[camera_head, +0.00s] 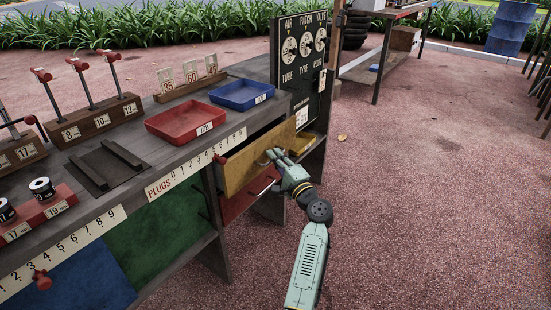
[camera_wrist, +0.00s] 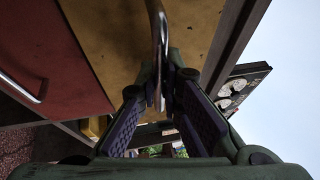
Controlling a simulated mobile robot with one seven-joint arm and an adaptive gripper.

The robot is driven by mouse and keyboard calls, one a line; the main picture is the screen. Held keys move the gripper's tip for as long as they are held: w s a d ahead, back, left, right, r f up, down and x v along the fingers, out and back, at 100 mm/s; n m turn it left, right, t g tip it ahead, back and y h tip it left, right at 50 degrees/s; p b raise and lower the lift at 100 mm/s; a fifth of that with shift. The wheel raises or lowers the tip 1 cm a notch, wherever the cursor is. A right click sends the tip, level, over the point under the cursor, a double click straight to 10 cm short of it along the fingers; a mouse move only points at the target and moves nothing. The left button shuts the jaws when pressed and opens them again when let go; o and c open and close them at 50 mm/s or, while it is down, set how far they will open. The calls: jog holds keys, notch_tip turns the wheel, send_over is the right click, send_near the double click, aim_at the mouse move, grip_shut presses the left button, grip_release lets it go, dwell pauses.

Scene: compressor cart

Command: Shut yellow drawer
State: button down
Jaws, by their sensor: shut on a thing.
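The yellow drawer (camera_head: 244,165) sticks out from the front of the cart below the bench top, partly open. Its face also fills the upper middle of the wrist view (camera_wrist: 120,45). A curved metal handle (camera_wrist: 158,40) is fixed to that face. My gripper (camera_head: 272,155) is at the drawer front, and in the wrist view its fingers (camera_wrist: 163,95) are closed around the lower end of the handle. Part of the handle between the fingers is hidden.
A red drawer (camera_head: 240,196) with its own handle sits below the yellow one. A red tray (camera_head: 185,122) and a blue tray (camera_head: 242,95) stand on the bench top above. A black gauge board (camera_head: 303,60) rises behind.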

aim_at(265, 154)
jog(key=w+a, duration=0.1)
jog(key=w+a+b, duration=0.1)
jog(key=a, duration=0.1)
jog(key=shift+w+a, duration=0.2)
jog(key=shift+w, duration=0.05)
jog(key=c, duration=1.7)
grip_release()
